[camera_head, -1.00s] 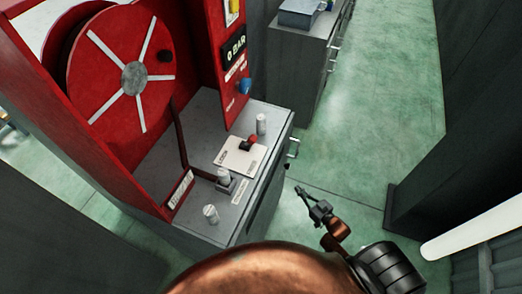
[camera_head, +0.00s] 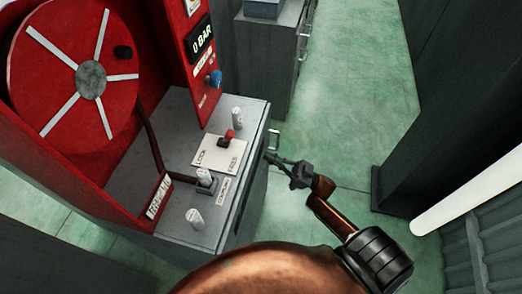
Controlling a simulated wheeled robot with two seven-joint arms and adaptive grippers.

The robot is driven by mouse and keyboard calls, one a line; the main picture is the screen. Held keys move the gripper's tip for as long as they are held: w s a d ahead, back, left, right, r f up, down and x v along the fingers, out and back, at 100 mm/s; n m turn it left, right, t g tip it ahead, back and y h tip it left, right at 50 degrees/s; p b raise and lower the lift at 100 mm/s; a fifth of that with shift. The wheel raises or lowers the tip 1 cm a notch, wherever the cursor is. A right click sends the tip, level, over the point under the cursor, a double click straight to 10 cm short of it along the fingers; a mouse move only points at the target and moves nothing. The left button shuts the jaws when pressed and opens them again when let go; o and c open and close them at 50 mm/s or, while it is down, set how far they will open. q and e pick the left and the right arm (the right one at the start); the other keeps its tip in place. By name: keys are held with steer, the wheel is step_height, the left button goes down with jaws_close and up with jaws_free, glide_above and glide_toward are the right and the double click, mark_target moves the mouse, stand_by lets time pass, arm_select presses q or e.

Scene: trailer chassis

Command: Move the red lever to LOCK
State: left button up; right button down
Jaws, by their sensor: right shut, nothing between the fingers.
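The red lever (camera_head: 229,135) stands at the back part of a white plate (camera_head: 214,153) on top of the grey cabinet. LOCK is printed on the plate's left side and FREE on its right. The lever's red knob leans up and to the right, away from the LOCK word. My right gripper (camera_head: 269,157) is shut and empty, just right of the cabinet's edge. It points left toward the plate and is apart from the lever. My left gripper is out of view.
A red hose reel (camera_head: 89,80) stands left of the plate. A red panel (camera_head: 205,75) with a blue knob (camera_head: 214,78) rises behind. Several pale posts (camera_head: 195,218) stand on the cabinet (camera_head: 126,184). A handle (camera_head: 273,139) juts from its side near my gripper. Green floor (camera_head: 345,90) lies open on the right.

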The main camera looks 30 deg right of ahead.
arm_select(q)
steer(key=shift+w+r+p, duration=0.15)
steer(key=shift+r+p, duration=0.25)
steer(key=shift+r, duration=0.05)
arm_select(e)
glide_toward(228, 137)
steer(key=w, duration=0.1)
steer(key=w+a+r, duration=0.1)
steer(key=w, duration=0.1)
steer(key=w+a+r, duration=0.1)
steer(key=shift+w+r, duration=0.15)
steer(key=shift+w, duration=0.05)
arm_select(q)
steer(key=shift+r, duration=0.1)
